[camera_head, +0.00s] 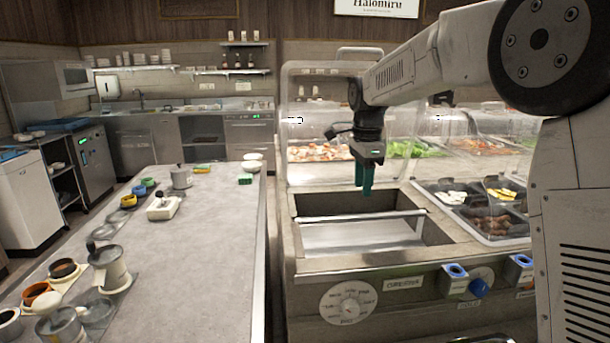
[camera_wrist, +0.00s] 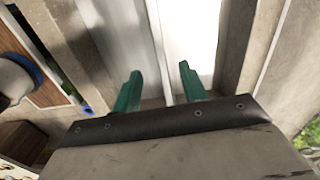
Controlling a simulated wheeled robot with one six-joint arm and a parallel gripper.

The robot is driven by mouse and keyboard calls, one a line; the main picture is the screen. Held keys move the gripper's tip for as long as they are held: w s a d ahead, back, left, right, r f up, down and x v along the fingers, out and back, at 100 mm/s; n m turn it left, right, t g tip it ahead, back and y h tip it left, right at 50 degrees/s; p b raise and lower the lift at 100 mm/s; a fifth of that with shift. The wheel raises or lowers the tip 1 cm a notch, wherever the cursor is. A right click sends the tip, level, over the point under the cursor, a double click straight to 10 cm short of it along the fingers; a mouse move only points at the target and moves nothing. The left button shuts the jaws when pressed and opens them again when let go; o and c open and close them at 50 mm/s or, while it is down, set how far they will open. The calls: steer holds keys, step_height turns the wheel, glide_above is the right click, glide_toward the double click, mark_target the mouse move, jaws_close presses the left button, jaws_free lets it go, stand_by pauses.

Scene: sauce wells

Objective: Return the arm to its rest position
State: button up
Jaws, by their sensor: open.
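My gripper (camera_head: 365,178) hangs from my arm above the sauce well counter, with its green fingers pointing down. In the wrist view my gripper (camera_wrist: 158,90) shows two green fingers apart with nothing between them. Below it is a rectangular well opening (camera_head: 432,232) with a pale metal panel (camera_head: 360,236) in it. The same pale panel fills the top middle of the wrist view (camera_wrist: 188,40). My arm reaches in from the right side of the head view.
Food pans (camera_head: 485,222) lie right of the well, with a clear guard (camera_head: 310,120) behind. A round dial (camera_head: 347,301) and a blue knob (camera_head: 478,288) are on the front. The grey table (camera_head: 200,240) at left holds cups, jugs and a grey pot (camera_head: 181,178).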

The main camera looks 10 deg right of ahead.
steer(key=shift+f+n, duration=0.1)
steer(key=shift+n, duration=0.5)
steer(key=s+d+f+n, duration=0.1)
steer(key=s+n, duration=0.7)
steer(key=s, duration=1.2)
steer(key=s+d+f+n+t, duration=0.1)
steer(key=s+n, duration=0.7)
steer(key=s, duration=1.3)
steer(key=shift+d+f, duration=0.55)
steer(key=shift+d, duration=0.3)
